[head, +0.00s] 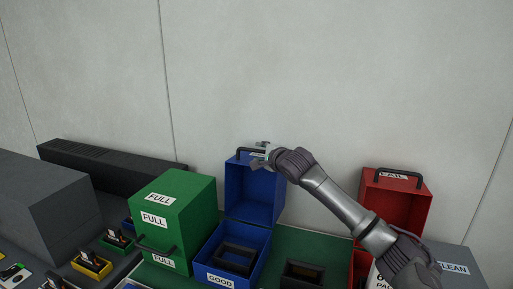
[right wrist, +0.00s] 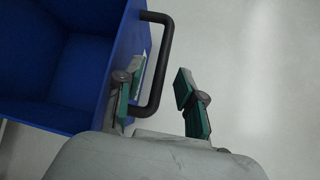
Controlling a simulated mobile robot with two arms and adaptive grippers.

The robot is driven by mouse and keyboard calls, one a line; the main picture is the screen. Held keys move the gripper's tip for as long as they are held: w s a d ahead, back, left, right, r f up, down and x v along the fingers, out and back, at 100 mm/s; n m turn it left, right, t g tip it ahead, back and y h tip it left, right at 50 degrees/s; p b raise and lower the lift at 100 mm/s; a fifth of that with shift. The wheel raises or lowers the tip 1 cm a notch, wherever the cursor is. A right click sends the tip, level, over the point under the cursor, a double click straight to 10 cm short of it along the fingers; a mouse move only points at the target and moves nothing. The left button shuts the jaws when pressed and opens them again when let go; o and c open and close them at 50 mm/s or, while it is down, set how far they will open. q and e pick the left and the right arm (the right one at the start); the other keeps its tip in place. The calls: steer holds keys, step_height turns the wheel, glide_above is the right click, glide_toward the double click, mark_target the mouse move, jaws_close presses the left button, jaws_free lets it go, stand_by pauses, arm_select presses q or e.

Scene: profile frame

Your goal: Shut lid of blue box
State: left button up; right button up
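The blue box (head: 212,258), labelled GOOD, stands on the table with its lid (head: 255,195) standing open and upright at the back. A dark frame-like part (head: 237,256) lies inside the box. The lid has a black handle (right wrist: 163,62) at its top edge. My right gripper (head: 262,155) is at the top of the lid by the handle. In the right wrist view its green-padded fingers (right wrist: 158,98) are apart, one finger near the lid and handle, the other over open space beyond. I cannot tell whether the near finger touches. My left gripper is not in view.
A closed green box (head: 185,205) labelled FULL stands left of the blue box. A red box with its lid (head: 395,205) raised stands right, partly behind my right arm. A dark part (head: 303,272) lies between them. The pale wall is behind.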

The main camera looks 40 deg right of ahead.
mark_target(258, 152)
steer(key=shift+p+x, duration=0.35)
steer(key=shift+x, duration=1.4)
jaws_close()
